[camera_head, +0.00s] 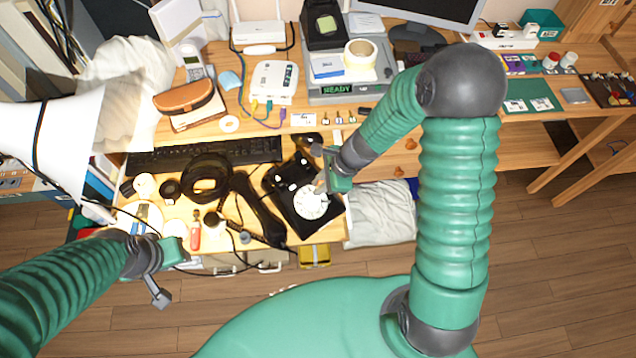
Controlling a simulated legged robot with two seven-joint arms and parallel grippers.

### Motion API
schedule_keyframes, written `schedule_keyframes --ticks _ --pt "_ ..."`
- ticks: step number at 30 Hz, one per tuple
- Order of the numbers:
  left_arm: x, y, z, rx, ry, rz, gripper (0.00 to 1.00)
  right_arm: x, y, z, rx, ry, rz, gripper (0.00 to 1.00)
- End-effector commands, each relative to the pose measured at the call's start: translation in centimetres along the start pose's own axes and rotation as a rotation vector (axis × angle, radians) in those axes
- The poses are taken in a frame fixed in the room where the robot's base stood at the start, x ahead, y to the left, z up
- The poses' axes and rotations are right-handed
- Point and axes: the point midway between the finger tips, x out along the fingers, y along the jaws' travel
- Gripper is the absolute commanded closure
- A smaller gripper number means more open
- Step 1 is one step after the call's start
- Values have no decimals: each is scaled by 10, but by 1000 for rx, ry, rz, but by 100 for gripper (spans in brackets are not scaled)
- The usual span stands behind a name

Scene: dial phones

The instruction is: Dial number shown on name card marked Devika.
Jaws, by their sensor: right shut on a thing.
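A black rotary phone (279,181) with a white dial (310,203) sits at the right end of the lower desk surface. Its black handset (258,212) lies off to its left. My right gripper (322,184) is at the dial's upper right edge, shut on a small, thin, brownish thing. The thing is mostly hidden, and I cannot tell whether it touches the dial. My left gripper (166,276) hangs in front of the desk's left front edge, away from the phone; its jaws are unclear. I cannot read the name Devika on any card.
A black keyboard (205,152) lies behind the handset. Headphones (206,178), a red-handled screwdriver (195,233) and small parts crowd the desk left of the phone. A white router (273,82), tape roll (360,52) and brown case (184,96) stand on the raised shelf. A grey cloth bag (383,213) hangs at right.

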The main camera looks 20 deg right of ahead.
Motion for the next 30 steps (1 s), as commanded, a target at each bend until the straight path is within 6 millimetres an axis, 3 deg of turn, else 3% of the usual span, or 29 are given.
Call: schedule_keyframes --ticks 30 --pt "18 0 4 0 0 0 64 1 19 -12 0 0 0 100"
